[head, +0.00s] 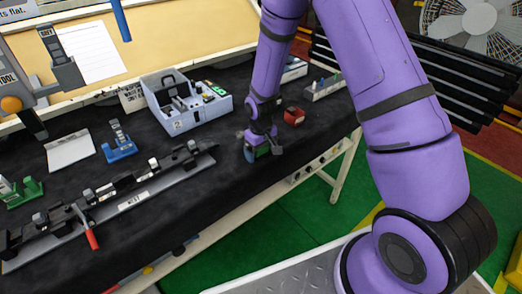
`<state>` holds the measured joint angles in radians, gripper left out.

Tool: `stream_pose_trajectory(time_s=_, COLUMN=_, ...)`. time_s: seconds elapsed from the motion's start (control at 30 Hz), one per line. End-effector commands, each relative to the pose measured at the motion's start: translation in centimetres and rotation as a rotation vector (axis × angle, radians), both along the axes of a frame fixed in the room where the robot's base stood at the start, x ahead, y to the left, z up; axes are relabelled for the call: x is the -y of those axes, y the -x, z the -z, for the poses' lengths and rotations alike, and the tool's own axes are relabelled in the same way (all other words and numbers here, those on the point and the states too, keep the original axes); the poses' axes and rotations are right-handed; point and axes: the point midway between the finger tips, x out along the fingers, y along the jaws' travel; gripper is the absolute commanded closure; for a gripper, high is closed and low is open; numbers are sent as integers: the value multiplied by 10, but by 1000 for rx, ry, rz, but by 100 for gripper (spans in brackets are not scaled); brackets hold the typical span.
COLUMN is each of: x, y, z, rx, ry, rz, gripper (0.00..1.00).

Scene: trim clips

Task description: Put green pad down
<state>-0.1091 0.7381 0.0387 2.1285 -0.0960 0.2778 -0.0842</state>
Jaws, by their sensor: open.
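My gripper (262,147) points down over the front part of the black-covered bench, right of the middle. A small green and blue block, which looks like the green pad (258,154), sits between and just below its fingers, at the bench surface. My gripper is open around or just above it. The fingers hide part of the block, and I cannot tell whether they touch it.
A red block (294,116) lies close to the right of my gripper. A grey box (187,104) with small parts stands behind, to the left. A long clip fixture (120,204) with a red-handled lever, a blue stand (119,144) and a green stand (24,192) are at left. The bench's front edge is near.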

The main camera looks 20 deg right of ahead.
Motion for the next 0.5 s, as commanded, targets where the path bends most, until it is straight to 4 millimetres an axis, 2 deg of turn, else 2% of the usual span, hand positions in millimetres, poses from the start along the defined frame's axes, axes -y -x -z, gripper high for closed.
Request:
stream_pose_trajectory(time_s=0.17, x=0, y=-1, z=-12, rx=2, ry=-1, rz=0, gripper=12)
stream_pose_trajectory(time_s=0.5, x=0, y=-1, z=-73, rx=5, ry=-1, rz=1, gripper=12)
